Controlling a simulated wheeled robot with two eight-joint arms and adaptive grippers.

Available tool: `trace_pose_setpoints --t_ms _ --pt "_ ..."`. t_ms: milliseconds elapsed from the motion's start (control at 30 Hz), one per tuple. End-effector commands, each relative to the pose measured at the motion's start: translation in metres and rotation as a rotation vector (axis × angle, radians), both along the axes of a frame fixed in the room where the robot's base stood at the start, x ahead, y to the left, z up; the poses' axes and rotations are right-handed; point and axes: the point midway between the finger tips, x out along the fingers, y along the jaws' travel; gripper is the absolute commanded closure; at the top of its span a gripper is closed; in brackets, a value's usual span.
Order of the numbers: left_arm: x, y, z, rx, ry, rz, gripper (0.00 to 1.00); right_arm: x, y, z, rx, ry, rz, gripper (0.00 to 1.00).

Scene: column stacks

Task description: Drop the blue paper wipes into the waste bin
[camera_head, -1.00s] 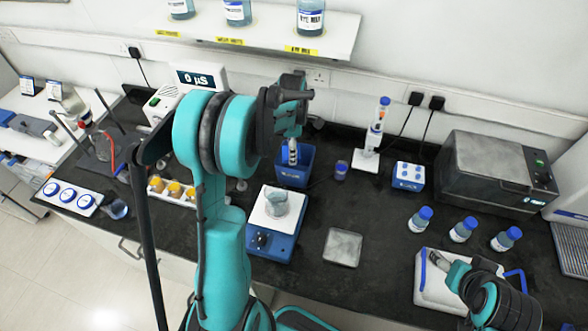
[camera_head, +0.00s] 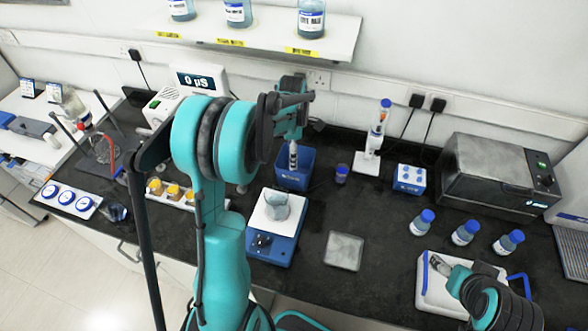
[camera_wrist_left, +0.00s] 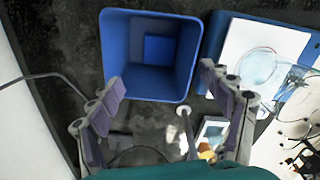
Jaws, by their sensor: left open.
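The blue waste bin (camera_head: 304,172) stands at the back of the black bench, behind a blue-based balance. The left wrist view looks down into its open top (camera_wrist_left: 184,72). A flat blue square (camera_wrist_left: 158,49) shows inside at the bottom; I cannot tell whether it is a paper wipe or the bin's floor. My left gripper (camera_head: 293,158) points down at the bin. Its fingers are spread with nothing between them (camera_wrist_left: 160,86), near the bin's front edge. My right gripper (camera_head: 437,262) is at a white tray with blue handles; its jaws are too small to judge.
The balance (camera_head: 272,240) with a glass beaker (camera_head: 276,206) stands in front of the bin. A pipette stand (camera_head: 367,163) and a small blue-capped jar (camera_head: 341,174) are to its right. Three blue-capped bottles (camera_head: 464,233) stand behind the white tray (camera_head: 430,297). A square grey plate (camera_head: 343,250) lies mid-bench.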

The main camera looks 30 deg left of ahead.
Motion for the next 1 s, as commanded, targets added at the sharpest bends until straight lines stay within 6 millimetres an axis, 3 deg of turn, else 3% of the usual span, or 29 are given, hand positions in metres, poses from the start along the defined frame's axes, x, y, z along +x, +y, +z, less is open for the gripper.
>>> trace_pose_setpoints --t_ms 300,500,1000 --pt "0.0 0.0 0.069 0.0 0.0 0.0 0.21 0.0 0.0 0.0 0.0 0.0 0.0 0.32" --pt "0.0 0.0 0.098 0.0 0.0 0.0 0.21 0.0 0.0 0.0 0.0 0.0 0.0 0.32" --pt "0.0 0.0 0.107 0.0 0.0 0.0 0.21 0.0 0.0 0.0 0.0 0.0 0.0 0.32"
